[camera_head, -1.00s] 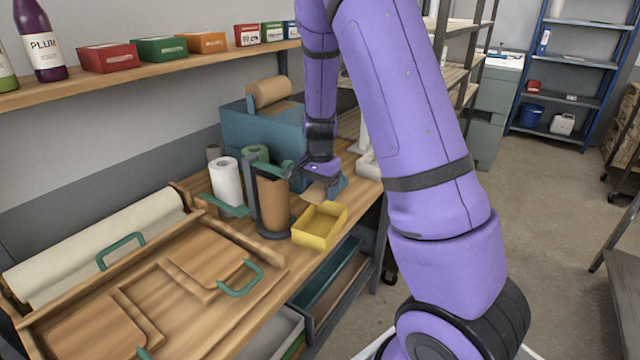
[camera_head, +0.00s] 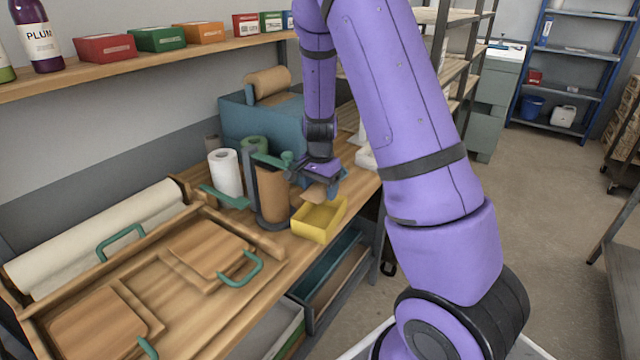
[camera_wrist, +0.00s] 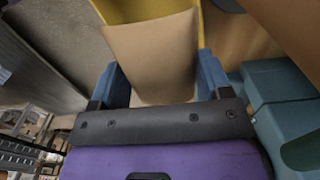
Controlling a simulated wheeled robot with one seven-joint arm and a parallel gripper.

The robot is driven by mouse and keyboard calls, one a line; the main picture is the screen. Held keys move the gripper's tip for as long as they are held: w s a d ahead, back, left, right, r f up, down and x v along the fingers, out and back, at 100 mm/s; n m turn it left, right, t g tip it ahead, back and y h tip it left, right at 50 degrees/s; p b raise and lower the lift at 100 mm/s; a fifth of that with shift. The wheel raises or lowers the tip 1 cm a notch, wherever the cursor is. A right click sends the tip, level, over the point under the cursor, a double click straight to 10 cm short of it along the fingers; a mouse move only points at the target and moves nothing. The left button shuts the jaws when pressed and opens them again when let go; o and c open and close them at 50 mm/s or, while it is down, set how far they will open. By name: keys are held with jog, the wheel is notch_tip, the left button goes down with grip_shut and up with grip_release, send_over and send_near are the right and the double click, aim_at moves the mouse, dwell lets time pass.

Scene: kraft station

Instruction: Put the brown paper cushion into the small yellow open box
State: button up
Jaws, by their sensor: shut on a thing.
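The brown paper cushion (camera_wrist: 155,55) is between the two blue fingers of my gripper (camera_wrist: 160,85) in the wrist view. In the head view the cushion (camera_head: 315,194) shows just below my gripper (camera_head: 322,183), at the back left edge of the small yellow open box (camera_head: 318,220). My gripper is shut on the cushion. The yellow box stands on the bench near its front edge, and its visible inside looks empty. In the wrist view the box wall (camera_wrist: 208,22) shows beyond the cushion, which hides part of it. I cannot tell if the cushion touches the box.
A brown paper roll (camera_head: 272,193) on a dark holder stands close to the box's left. A white roll (camera_head: 226,172) and a blue dispenser (camera_head: 240,127) stand farther back. Wooden trays (camera_head: 215,250) fill the bench's left. An open drawer (camera_head: 335,270) lies below the bench edge.

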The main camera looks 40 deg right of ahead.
jog(key=shift+f, duration=1.95)
jog(key=o, duration=1)
jog(key=shift+c, duration=0.2)
jog(key=shift+r, duration=6.45)
jog(key=shift+s, duration=0.1)
